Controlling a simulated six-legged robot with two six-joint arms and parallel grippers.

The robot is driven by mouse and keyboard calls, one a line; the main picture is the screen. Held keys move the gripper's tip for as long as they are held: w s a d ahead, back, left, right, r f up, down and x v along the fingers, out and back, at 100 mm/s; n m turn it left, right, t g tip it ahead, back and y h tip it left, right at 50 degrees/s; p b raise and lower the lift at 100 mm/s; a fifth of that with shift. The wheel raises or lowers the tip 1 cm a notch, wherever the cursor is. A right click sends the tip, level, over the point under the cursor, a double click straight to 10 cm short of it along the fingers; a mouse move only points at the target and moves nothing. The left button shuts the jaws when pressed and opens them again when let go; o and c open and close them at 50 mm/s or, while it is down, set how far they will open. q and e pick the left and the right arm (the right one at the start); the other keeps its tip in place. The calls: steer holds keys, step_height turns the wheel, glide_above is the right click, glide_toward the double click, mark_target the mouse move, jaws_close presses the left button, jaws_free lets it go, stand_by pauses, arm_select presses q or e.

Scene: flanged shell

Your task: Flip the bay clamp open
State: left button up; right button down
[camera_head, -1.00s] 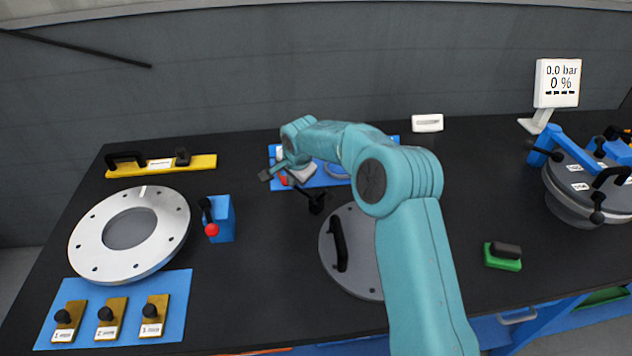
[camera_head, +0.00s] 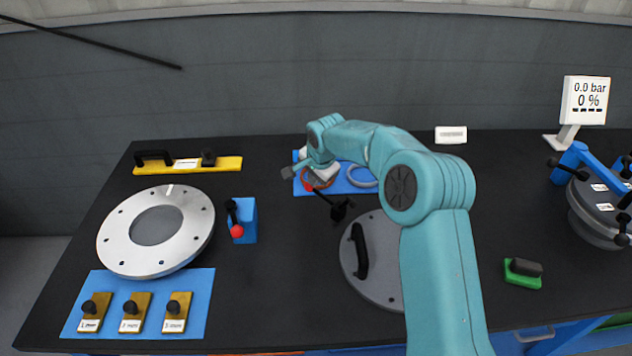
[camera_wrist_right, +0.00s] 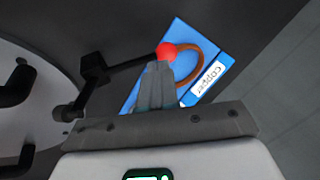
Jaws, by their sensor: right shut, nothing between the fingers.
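A black clamp (camera_head: 340,209) with a thin lever ending in a red ball (camera_head: 309,188) stands at the upper left edge of a grey round plate. In the right wrist view the lever (camera_wrist_right: 130,68) runs from its black pivot block (camera_wrist_right: 94,68) to the red ball (camera_wrist_right: 166,51). My right gripper (camera_wrist_right: 158,72) is shut and empty, its fingertips right by the ball; I cannot tell whether they touch. In the head view my wrist (camera_head: 322,170) hides the fingers. My left gripper is not in view.
The grey plate (camera_head: 385,285) has a black handle. A blue mat (camera_head: 350,188) with rings lies behind the clamp. A blue block (camera_head: 249,222) with another red-ball lever stands left, beside a flanged ring (camera_head: 115,250). Open black tabletop lies between them.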

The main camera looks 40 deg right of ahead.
steer(key=w+v, duration=0.2)
steer(key=v, duration=0.8)
steer(key=shift+r, duration=0.65)
steer(key=shift+s+a, duration=0.2)
steer(key=shift+s, duration=0.05)
steer(key=shift+w, duration=0.1)
